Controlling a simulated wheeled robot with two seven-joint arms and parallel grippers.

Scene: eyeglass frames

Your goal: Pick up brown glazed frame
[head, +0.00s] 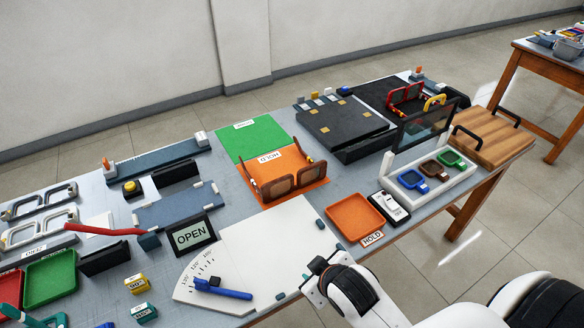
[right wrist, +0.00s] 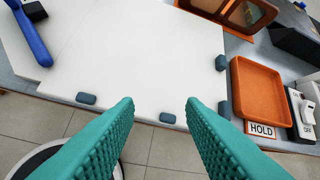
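The brown glazed frame (head: 285,182) stands on an orange mat (head: 255,178) near the table's middle, with a HOLD card behind it. Its dark lenses face the front and its temples stretch back. Its lower part also shows at the top of the right wrist view (right wrist: 235,12). My right gripper (right wrist: 162,103) is open and empty over the front edge of the white board, short of the frame. It shows in the head view (head: 316,280) at the board's right corner.
The white board (head: 265,250) bears a blue bar (head: 222,290). An orange tray (head: 355,217) lies to the right, beside a white switch box (head: 391,207). An OPEN sign (head: 191,236) stands left. A teal piece (head: 35,318) at bottom left is cut off.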

